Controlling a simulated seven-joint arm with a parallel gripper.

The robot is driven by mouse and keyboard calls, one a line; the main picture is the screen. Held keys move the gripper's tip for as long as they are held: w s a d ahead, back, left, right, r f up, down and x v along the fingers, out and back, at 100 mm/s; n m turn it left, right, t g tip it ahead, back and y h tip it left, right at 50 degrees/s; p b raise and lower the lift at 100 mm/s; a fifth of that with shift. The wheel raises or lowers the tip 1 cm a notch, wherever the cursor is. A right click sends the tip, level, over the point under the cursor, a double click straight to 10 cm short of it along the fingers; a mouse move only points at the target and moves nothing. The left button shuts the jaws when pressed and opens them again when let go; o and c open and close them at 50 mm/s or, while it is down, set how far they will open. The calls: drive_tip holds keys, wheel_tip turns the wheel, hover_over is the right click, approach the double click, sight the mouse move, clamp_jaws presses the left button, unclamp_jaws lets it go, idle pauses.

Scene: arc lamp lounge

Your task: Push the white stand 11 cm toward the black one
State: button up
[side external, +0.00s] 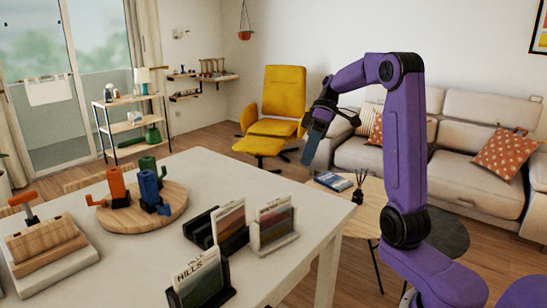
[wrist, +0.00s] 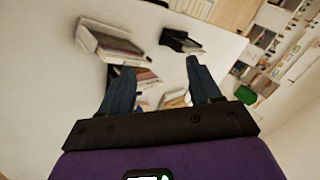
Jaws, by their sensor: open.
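The white stand (side external: 275,243) holds an upright picture-covered item near the right edge of the table in the side view. A black stand (side external: 228,246) with a similar item is close to its left, and another black stand (side external: 208,297) with an item marked "HILLS" is nearer the camera. My gripper (side external: 310,158) is raised above and beyond the stands, apart from them, with blue fingers. In the wrist view my gripper (wrist: 157,80) is open, its fingers spread with nothing gripped. Stands show past the fingers, one of them partly hidden; I cannot match each surely.
A low table (side external: 362,205) and a sofa (side external: 465,145) stand beyond the table.

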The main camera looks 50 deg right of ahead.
drive_tip(key=w+a+r+n+h, duration=0.4)
drive_tip(key=w+a+n+h, duration=0.25)
drive_tip(key=n+h, duration=0.2)
drive_tip(key=n, duration=0.1)
hover_over(274, 214)
drive_tip(key=shift+t+y, duration=0.25)
drive_tip(key=shift+t, duration=0.05)
drive_tip(key=shift+w+d+f, duration=0.1)
drive_tip(key=shift+f, duration=0.7)
drive_tip(key=shift+w+d+f, duration=0.15)
drive_tip(key=shift+f, duration=0.65)
drive_tip(key=shift+w+d+f, duration=0.1)
drive_tip(key=shift+f, duration=0.7)
drive_tip(key=shift+f, duration=0.15)
wheel_tip(274, 214, down, 17)
drive_tip(key=shift+f, duration=0.1)
clamp_jaws()
drive_tip(key=shift+s+a, duration=0.4)
drive_tip(key=shift+s, duration=0.45)
